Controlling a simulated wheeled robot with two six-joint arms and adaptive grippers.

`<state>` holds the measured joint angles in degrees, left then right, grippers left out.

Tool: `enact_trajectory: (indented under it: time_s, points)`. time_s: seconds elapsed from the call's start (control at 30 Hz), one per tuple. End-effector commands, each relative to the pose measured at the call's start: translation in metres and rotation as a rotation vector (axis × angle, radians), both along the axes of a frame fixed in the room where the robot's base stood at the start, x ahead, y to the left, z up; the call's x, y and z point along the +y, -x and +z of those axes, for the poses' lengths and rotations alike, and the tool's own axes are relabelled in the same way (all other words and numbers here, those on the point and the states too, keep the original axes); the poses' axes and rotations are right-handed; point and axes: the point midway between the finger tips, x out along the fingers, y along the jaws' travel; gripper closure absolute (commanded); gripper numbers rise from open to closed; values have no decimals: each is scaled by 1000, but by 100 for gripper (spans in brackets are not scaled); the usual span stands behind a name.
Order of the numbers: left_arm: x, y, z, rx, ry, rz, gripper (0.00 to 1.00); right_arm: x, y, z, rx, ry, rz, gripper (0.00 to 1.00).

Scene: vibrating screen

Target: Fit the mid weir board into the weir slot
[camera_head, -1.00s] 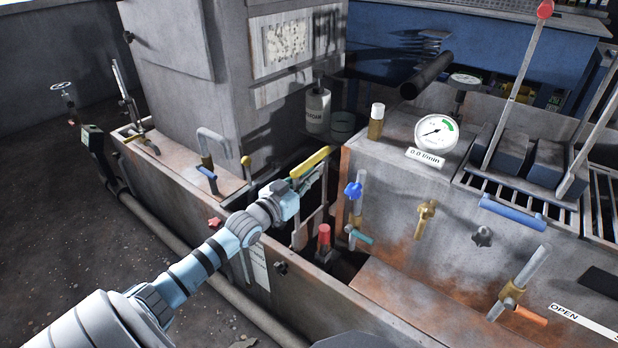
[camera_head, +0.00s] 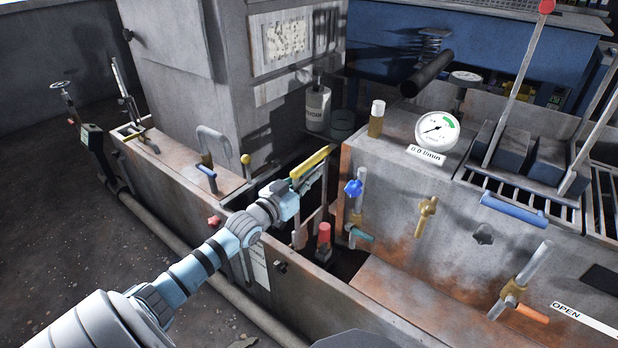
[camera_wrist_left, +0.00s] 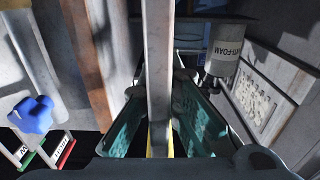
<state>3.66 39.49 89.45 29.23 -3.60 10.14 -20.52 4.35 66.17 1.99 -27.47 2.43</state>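A board with a yellow top (camera_head: 310,163), which looks like the mid weir board, slants over the dark opening of the tank, with pale uprights below it. My left gripper (camera_head: 300,190) is at its near end. In the left wrist view a long grey bar (camera_wrist_left: 158,50) with some yellow at its lower end runs between the two teal fingers (camera_wrist_left: 160,90). The fingers lie on both sides of it; whether they press on it I cannot tell. The board's lower part and the weir slot are hidden or too dark to make out. My right gripper is not in view.
A brown upright wall edge (camera_head: 343,185), a blue valve knob (camera_head: 353,188) and a red-capped part (camera_head: 323,235) are close to the right of and below my gripper. The anti-foam bottle (camera_head: 317,108) stands behind. A yellow knob (camera_head: 245,159) is to the left.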

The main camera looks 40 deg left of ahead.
Motion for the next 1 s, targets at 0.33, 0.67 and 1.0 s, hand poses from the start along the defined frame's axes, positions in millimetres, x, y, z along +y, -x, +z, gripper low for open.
enact_trajectory:
  time_s: [0.33, 0.67, 1.0]
  points:
    - [0, 0, -3, -2, 2, 0, 100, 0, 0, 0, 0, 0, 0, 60]
    - [0, 0, -5, -3, 0, 0, 100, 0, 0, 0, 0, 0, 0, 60]
    - [0, 0, -8, -2, 2, 0, 100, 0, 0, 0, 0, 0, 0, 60]
